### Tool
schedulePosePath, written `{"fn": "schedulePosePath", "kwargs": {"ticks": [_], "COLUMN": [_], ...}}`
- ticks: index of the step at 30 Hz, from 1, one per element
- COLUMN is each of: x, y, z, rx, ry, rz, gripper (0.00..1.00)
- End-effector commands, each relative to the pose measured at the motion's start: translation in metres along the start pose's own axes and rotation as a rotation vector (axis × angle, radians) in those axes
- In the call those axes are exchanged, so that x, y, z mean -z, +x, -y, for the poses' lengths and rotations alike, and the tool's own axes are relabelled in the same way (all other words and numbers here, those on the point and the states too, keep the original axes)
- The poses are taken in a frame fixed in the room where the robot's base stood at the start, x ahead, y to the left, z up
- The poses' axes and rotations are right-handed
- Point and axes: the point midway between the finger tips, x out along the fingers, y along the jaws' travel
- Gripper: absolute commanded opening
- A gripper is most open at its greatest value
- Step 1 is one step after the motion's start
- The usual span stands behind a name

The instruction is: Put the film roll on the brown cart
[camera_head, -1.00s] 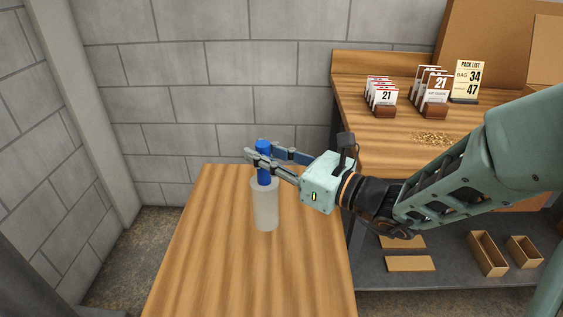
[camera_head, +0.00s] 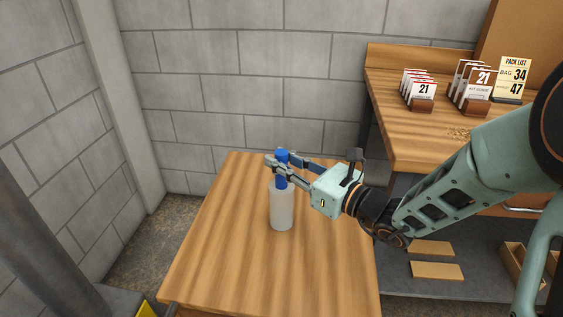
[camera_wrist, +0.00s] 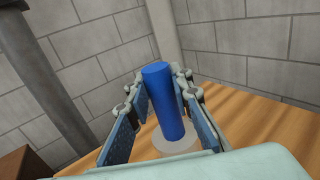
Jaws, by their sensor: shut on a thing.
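The film roll (camera_head: 281,210) is a whitish translucent cylinder with a blue core sticking out of its top. It is upright. My gripper (camera_head: 277,168) is shut on the blue core, with the white part below the fingers. In the wrist view the blue core (camera_wrist: 168,105) stands between the two fingers of my gripper (camera_wrist: 158,88), and the white roll (camera_wrist: 176,145) is partly hidden below. A brown wood-topped surface (camera_head: 230,260), which may be the brown cart, is under the roll. I cannot tell whether the roll touches it.
A wooden workbench (camera_head: 415,130) stands at the right, with card holders (camera_head: 421,92) and a pack list sign (camera_head: 512,78) on top. Flat boards (camera_head: 435,271) lie on its lower shelf. Block walls (camera_head: 250,80) close off the back and left. The wood top around the roll is clear.

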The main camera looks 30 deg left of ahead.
Motion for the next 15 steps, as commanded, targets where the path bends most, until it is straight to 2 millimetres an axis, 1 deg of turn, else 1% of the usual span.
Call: {"fn": "schedulePosePath", "kwargs": {"ticks": [4, 5, 9, 15], "x": [0.0040, 0.0033, 0.0030, 0.0029], "y": [0.0001, -0.0001, -0.0001, -0.0001], "z": [0.0000, -0.0001, -0.0001, -0.0001], "rx": [0.000, 0.000, 0.000, 0.000], "ry": [0.000, 0.001, 0.001, 0.001], "rz": [0.002, 0.000, 0.000, 0.000], "gripper": [0.00, 0.23, 0.37, 0.37]}}
